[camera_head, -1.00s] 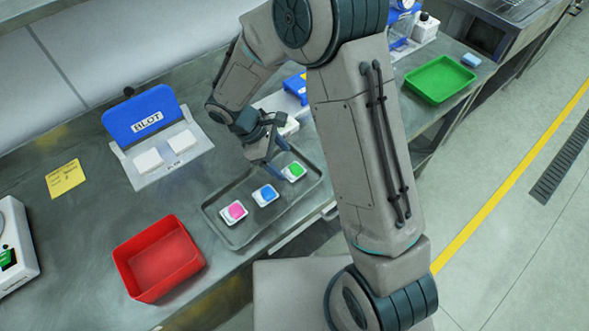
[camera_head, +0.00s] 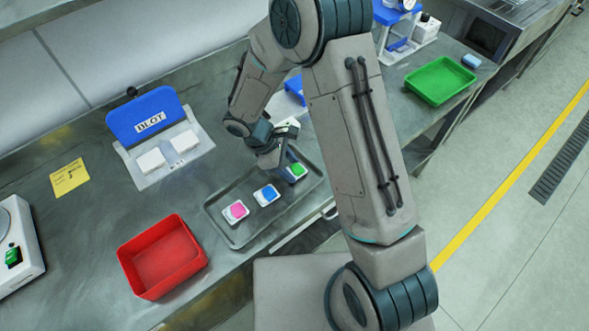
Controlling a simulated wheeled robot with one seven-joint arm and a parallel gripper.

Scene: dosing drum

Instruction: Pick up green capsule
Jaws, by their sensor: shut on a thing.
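The green capsule (camera_head: 298,170), a small white piece with a green top, is at the right end of the grey metal tray (camera_head: 222,229). My gripper (camera_head: 292,166) reaches down to it from the upper left and is shut on it. The fingers partly hide the capsule. I cannot tell whether it still touches the tray. A blue-topped capsule (camera_head: 268,193) and a pink-topped capsule (camera_head: 236,210) lie in the same tray, to the lower left of the green one.
A red bin (camera_head: 190,262) stands left of the tray. A blue holder marked "BLOT" (camera_head: 145,110) with two white pads (camera_head: 184,141) is behind. A green bin (camera_head: 440,80) is at upper right. A yellow note (camera_head: 69,177) lies at left. My upper arm crosses the tray's right side.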

